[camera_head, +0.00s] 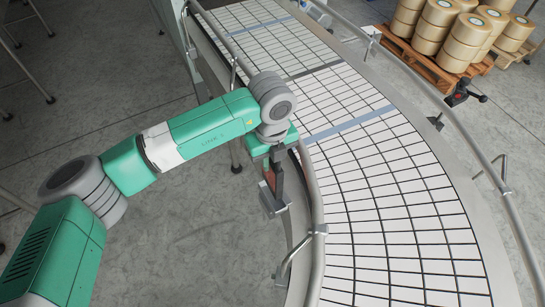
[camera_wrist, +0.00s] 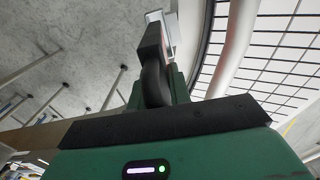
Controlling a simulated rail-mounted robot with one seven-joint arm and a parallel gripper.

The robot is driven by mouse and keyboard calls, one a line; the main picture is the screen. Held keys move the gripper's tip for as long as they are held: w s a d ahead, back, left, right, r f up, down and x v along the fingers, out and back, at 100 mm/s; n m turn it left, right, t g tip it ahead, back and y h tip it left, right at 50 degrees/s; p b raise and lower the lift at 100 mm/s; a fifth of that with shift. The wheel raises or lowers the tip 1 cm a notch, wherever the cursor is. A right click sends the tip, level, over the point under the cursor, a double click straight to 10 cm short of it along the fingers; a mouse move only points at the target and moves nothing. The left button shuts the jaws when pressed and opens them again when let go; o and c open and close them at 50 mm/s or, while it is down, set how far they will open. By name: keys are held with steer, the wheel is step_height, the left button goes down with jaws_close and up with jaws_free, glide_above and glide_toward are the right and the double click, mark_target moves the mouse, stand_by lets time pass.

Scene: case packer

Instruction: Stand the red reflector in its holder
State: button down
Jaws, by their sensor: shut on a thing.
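My gripper (camera_head: 277,183) points down at the inner edge of the curved conveyor, beside its side rail. It is shut on the red reflector (camera_head: 269,177), of which only a small dull red patch shows beside the dark fingers. The holder, a small grey metal bracket (camera_head: 272,203), sits on the conveyor's outside face just below the fingertips. In the wrist view a black finger (camera_wrist: 155,60) stands in front of the pale bracket (camera_wrist: 163,20) and hides most of the reflector. I cannot tell whether the reflector touches the bracket or is seated in it.
The conveyor (camera_head: 390,190) with white slats curves past on the right. A tubular guard rail (camera_head: 311,195) runs close beside my gripper. Pallets with tan rolls (camera_head: 465,40) stand at the far right.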

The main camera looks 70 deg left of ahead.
step_height(320, 180, down, 5)
steer(key=b, duration=0.3)
steer(key=shift+r, duration=0.2)
steer(key=shift+f+b, duration=0.7)
steer(key=shift+f, duration=1.35)
steer(key=shift+c, duration=1)
jaws_free()
steer(key=shift+r, duration=0.1)
steer(key=shift+r+p, duration=3.3)
steer(key=shift+r, duration=0.9)
